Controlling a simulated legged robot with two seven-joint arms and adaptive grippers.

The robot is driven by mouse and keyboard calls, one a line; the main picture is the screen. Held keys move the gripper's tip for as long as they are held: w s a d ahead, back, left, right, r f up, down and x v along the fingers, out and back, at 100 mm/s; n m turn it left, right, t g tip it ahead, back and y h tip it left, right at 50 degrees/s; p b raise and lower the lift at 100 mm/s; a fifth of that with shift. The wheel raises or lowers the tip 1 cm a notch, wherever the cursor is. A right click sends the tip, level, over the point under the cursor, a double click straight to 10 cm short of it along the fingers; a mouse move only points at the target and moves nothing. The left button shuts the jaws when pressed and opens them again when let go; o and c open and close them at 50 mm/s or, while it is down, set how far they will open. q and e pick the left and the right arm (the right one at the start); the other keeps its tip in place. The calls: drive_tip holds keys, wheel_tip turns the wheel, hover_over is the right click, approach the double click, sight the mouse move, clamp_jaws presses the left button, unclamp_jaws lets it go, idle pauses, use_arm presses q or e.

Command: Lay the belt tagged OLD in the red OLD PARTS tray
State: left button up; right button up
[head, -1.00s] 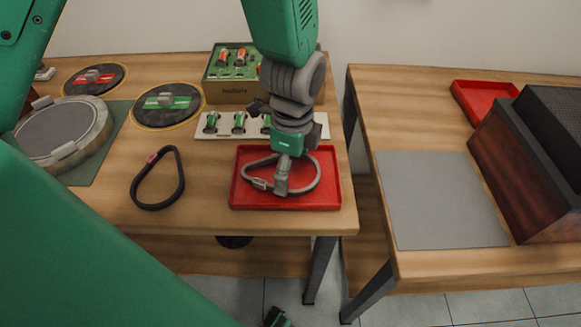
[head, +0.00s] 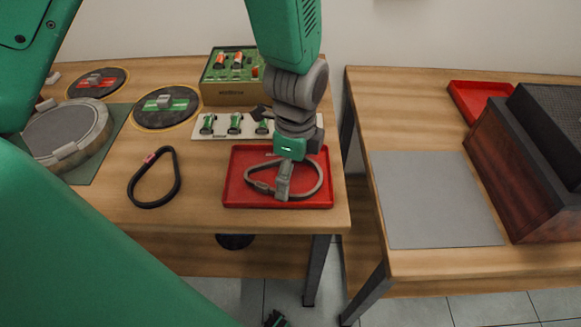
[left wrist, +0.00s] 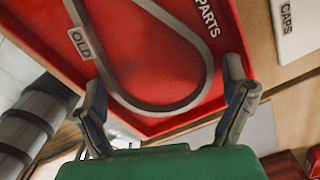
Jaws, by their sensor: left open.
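The grey belt (head: 319,177) is a loop over the floor of the red OLD PARTS tray (head: 238,158), inside its outline. Its white OLD tag (left wrist: 80,43) shows in the left wrist view, near the tray's edge, and the printed word PARTS is beside the loop. My left gripper (head: 284,192) points down over the tray and is open. In the left wrist view its fingers (left wrist: 165,75) stand wide apart, the left one close to the tagged stretch of belt. In the head view the gripper hides part of the loop.
A black belt (head: 177,180) with a red tag lies left of the tray. Behind the tray are a white strip of green parts (head: 219,131) and a green box (head: 233,91). A turntable (head: 65,135) stands left. A gap separates the right table, with its grey mat (head: 435,200).

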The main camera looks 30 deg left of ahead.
use_arm(q)
drive_tip(key=shift+d, duration=0.1)
drive_tip(key=shift+s+a+f, duration=0.1)
drive_tip(key=shift+a, duration=0.85)
drive_tip(key=r, duration=0.2)
drive_tip(key=d+r+p, duration=0.1)
drive_tip(key=r, duration=0.4)
drive_tip(key=shift+d+r+p, duration=0.2)
drive_tip(key=shift+d+p, duration=0.15)
drive_tip(key=shift+p, duration=0.05)
drive_tip(key=shift+a+r+p, duration=0.15)
drive_tip(key=shift+r+p, duration=0.35)
drive_tip(key=shift+r, duration=2)
use_arm(e)
drive_tip(key=shift+r, duration=1.35)
